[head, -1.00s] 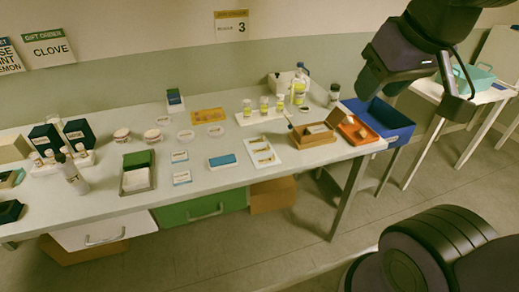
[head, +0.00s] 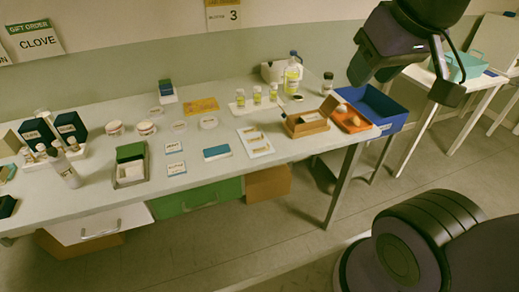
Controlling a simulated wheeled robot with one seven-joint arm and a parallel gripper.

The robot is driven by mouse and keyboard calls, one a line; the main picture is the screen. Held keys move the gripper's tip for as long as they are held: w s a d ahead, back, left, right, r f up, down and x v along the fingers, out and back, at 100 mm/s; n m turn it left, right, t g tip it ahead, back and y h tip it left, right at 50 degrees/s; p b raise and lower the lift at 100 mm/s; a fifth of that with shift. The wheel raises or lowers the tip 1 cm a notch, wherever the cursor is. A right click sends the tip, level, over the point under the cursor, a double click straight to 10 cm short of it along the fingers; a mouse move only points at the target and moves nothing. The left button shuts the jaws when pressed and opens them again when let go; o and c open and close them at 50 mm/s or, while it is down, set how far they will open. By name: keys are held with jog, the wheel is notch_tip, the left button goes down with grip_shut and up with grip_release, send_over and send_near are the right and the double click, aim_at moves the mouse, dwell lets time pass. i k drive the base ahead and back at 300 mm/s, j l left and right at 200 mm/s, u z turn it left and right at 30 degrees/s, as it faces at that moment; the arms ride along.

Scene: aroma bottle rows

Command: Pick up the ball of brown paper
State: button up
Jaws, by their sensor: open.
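A small tan lump (head: 341,108) shows at the orange tray (head: 363,127) on the right end of the long table. It may be the ball of brown paper, but it is too small to tell. My gripper (head: 400,93) is at the upper right, open and empty, with its two fingers spread apart. In the picture it is above and right of the orange tray, apart from everything on the table.
A brown open box (head: 306,123) stands left of the orange tray, and a blue bin (head: 388,107) right behind it. Bottles, including a tall one (head: 292,76), stand at the back. A side table (head: 470,88) with a teal basket (head: 466,66) is at right.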

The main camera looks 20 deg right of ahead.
aim_at(355, 119)
jog(key=i+l, duration=0.1)
jog(key=l, duration=0.3)
jog(key=i+l, duration=0.15)
jog(key=l, duration=0.2)
jog(key=i+l, duration=0.1)
jog(key=l, duration=0.3)
jog(key=z, duration=0.05)
